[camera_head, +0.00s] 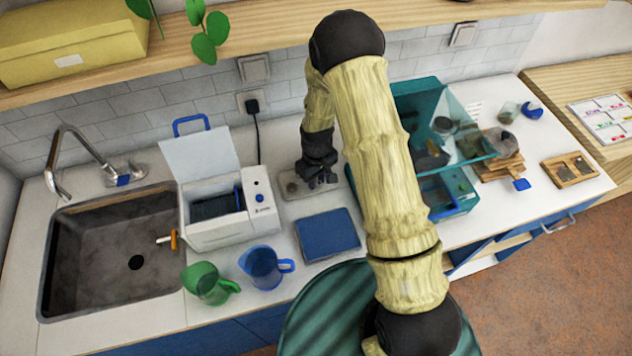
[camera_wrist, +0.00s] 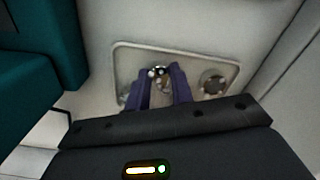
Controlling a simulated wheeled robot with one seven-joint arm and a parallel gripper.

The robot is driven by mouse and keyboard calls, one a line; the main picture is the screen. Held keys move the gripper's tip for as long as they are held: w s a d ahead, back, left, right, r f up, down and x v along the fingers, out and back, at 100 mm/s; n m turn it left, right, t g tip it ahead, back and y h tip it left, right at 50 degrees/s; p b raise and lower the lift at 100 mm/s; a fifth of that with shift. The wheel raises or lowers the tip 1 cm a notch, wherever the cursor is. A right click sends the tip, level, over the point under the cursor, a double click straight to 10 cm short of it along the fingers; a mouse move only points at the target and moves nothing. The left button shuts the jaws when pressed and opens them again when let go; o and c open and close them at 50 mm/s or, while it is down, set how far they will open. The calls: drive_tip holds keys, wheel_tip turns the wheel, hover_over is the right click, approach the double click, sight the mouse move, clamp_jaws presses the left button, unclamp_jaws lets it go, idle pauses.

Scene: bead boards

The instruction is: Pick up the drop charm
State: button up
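My gripper (camera_wrist: 161,72) points down over a shallow pale tray (camera_wrist: 228,65) with a raised rim. Its two purple fingers stand apart. A small shiny piece (camera_wrist: 158,72), dark and light with a brownish part, shows between the fingertips; I cannot tell if they touch it or if it is the drop charm. A round grey-brown piece (camera_wrist: 213,81) lies on the tray to the right. Another small piece (camera_wrist: 122,98) is partly hidden beside the left finger. In the head view my gripper (camera_head: 320,182) is over the tray (camera_head: 297,192), covering part of it.
A white box with an open lid (camera_head: 225,225) stands left of the tray, and a teal open case (camera_head: 420,88) right of it. A blue mat (camera_head: 327,234) lies in front. Green (camera_head: 207,284) and blue (camera_head: 264,266) jugs stand near the sink (camera_head: 110,250).

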sight(317, 181)
drive_tip(key=shift+c, duration=1)
wheel_tip(317, 181, up, 10)
drive_tip(key=b, duration=0.2)
